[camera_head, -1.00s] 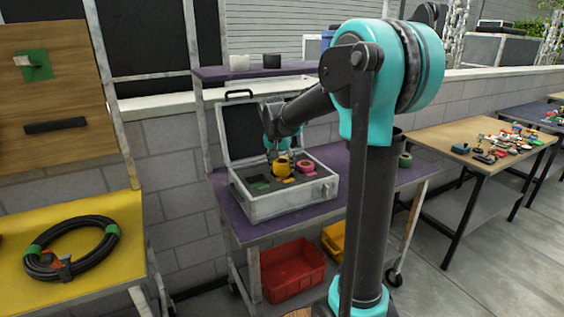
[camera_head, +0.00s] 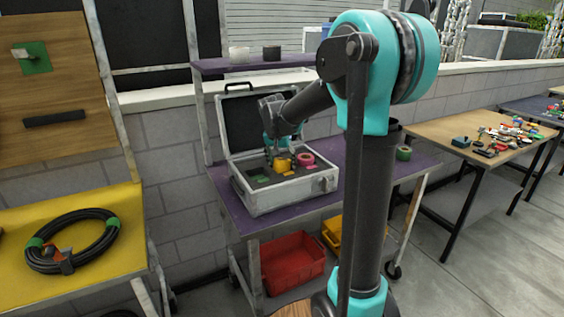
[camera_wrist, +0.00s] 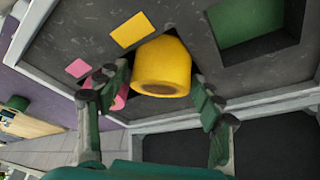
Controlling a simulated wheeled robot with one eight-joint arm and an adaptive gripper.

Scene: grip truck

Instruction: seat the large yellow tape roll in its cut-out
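The large yellow tape roll (camera_wrist: 163,64) stands at the dark foam insert (camera_wrist: 75,35) of the open silver case; it also shows in the head view (camera_head: 282,166). Its far end meets the foam in the wrist view, but its cut-out is hidden beneath it, so I cannot tell how deep it sits. My gripper (camera_wrist: 162,78) is around the roll, one finger on each side, with slim gaps between fingers and roll. It looks open. In the head view my gripper (camera_head: 283,152) is over the case.
A small yellow cut-out (camera_wrist: 133,30), a green cut-out (camera_wrist: 250,18) and a pink one (camera_wrist: 78,68) lie around the roll. A pink roll (camera_head: 305,160) is close on the right. The case wall (camera_head: 290,195) and raised lid (camera_head: 245,120) bound the space. A green roll (camera_head: 403,153) lies on the purple table.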

